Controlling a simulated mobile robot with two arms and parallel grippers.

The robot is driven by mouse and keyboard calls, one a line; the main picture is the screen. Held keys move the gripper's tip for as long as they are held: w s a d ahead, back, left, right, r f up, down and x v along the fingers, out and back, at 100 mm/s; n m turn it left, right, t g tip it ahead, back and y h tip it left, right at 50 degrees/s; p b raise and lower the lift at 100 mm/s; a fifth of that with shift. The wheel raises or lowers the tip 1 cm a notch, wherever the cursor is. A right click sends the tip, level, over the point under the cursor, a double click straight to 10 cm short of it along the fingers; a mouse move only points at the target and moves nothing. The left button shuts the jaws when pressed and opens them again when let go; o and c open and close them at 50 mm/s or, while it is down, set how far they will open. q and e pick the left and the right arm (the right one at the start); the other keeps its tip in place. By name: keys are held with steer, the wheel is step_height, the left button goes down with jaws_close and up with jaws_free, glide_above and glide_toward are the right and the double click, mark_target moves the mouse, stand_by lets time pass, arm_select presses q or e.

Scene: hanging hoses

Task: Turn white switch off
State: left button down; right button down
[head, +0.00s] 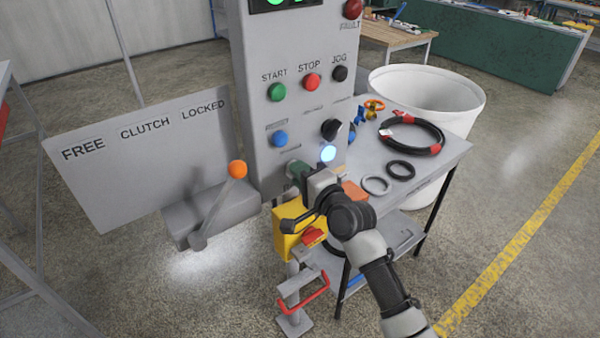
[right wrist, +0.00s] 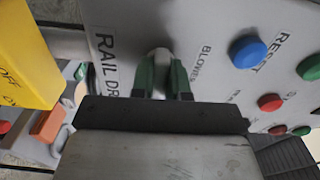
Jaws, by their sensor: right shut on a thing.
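The grey control cabinet (head: 250,60) stands in the middle of the head view. My right gripper (head: 297,172) reaches up to the lower front of its panel. In the right wrist view its two green fingers (right wrist: 163,78) are close together at the panel, shut on a small white switch (right wrist: 160,57) between them. The switch is mostly hidden by the fingers, so its position cannot be told. It sits between the "RAIL DR..." and "BLOWE..." lettering. In the head view my gripper and arm cover that spot. My left gripper is not in view.
A blue button (head: 279,139) and a black knob (head: 330,129) sit just above. A yellow box (head: 290,232) is below. An orange-knobbed lever (head: 237,169) stands to the left. A side table with hoses and rings (head: 455,150) and a white bin (head: 450,95) are right.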

steer(key=n, duration=0.4)
steer(key=shift+n, duration=0.4)
steer(key=n, duration=0.3)
steer(key=shift+n, duration=0.3)
steer(key=n, duration=0.4)
steer(key=shift+n+p, duration=0.3)
steer(key=shift+n, duration=2.1)
steer(key=shift+f, duration=0.1)
steer(key=c, duration=1.1)
jaws_free()
